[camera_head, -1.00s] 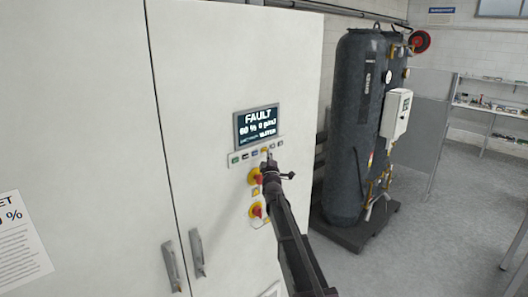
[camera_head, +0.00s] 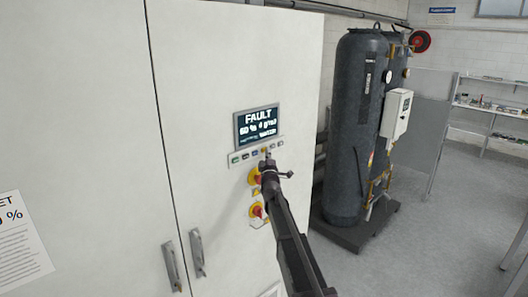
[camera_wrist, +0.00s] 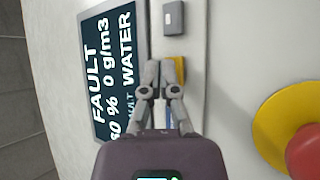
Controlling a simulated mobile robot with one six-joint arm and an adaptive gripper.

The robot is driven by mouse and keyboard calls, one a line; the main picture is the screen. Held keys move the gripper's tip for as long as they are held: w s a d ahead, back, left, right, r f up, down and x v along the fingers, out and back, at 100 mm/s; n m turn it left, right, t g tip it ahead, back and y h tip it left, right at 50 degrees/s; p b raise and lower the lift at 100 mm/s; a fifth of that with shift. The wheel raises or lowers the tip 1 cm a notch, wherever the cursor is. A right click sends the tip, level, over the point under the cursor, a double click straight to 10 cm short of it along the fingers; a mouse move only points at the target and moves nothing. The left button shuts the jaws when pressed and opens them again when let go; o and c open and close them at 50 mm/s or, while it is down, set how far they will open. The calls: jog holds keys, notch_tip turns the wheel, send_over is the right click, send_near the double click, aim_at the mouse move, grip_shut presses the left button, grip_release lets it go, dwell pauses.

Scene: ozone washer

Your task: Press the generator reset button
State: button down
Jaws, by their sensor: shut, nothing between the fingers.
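The grey cabinet's control panel has a row of small buttons (camera_head: 236,158) under a display (camera_head: 256,124) that reads FAULT and WATER. My gripper (camera_head: 268,157) is shut and empty, with its fingertips at this row. In the wrist view, the closed fingertips (camera_wrist: 166,66) overlap the edge of a yellow button (camera_wrist: 179,72). A grey button (camera_wrist: 173,18) lies beyond them, and a blue one (camera_wrist: 168,118) is partly hidden by the fingers. No button label is readable, so I cannot tell which is the reset. Whether the tips touch the yellow button is unclear.
Cabinet handles (camera_head: 197,252) are lower left. A dark tank (camera_head: 345,130) stands to the right, with open floor beyond.

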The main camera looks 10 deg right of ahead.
jog(key=shift+w+a, duration=0.25)
jog(key=shift+w, duration=0.05)
dwell(0.6)
jog(key=shift+s+d, duration=0.1)
dwell(0.3)
jog(key=shift+s+d, duration=0.4)
jog(key=shift+s, duration=0.15)
dwell(0.3)
jog(key=shift+s+d, duration=0.75)
jog(key=shift+s, duration=0.3)
jog(key=shift+s+d, duration=0.75)
jog(key=shift+s, duration=0.25)
